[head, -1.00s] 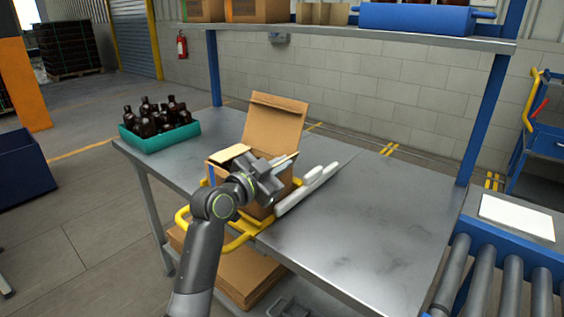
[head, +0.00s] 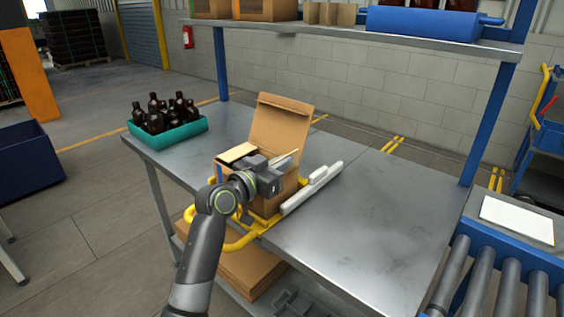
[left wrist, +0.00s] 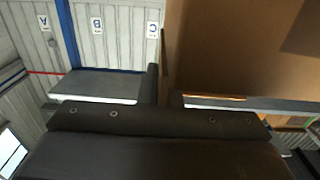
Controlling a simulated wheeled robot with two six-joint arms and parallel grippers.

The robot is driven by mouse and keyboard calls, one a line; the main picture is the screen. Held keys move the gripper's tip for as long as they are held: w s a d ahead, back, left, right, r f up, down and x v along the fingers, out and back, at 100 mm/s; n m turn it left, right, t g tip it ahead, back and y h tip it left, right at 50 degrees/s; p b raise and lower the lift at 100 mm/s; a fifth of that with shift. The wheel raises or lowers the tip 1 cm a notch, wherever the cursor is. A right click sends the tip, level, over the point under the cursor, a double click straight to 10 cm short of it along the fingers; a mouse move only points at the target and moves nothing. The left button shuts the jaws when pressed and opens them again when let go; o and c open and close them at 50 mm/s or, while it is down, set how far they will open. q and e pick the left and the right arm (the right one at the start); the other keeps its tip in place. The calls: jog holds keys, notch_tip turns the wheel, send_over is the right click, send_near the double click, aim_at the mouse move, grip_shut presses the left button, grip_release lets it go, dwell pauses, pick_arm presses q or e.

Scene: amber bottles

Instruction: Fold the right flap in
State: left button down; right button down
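An open cardboard box (head: 258,199) stands on the metal table, with its tall back flap (head: 280,135) upright. A light folded panel (head: 237,153) shows at its left side. A thin pale flap edge (head: 291,159) rises at the right, partly hidden by my left gripper. My left gripper (head: 268,179) is over the front of the box opening. In the left wrist view its fingers (left wrist: 165,92) are close together at the edge of a large brown cardboard panel (left wrist: 240,45). I cannot tell whether they pinch it. My right gripper is not in view.
A yellow frame (head: 240,243) surrounds the box base, with a white bar (head: 312,188) along its right. A teal crate (head: 187,131) of amber bottles stands at the left. The table's right part (head: 370,220) is clear. A roller conveyor (head: 490,280) is at far right.

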pick_arm(q)
jog(key=c, duration=1.6)
grip_release()
jog(key=v, duration=1.7)
jog(key=shift+s+a+b, duration=0.15)
jog(key=shift+b, duration=0.25)
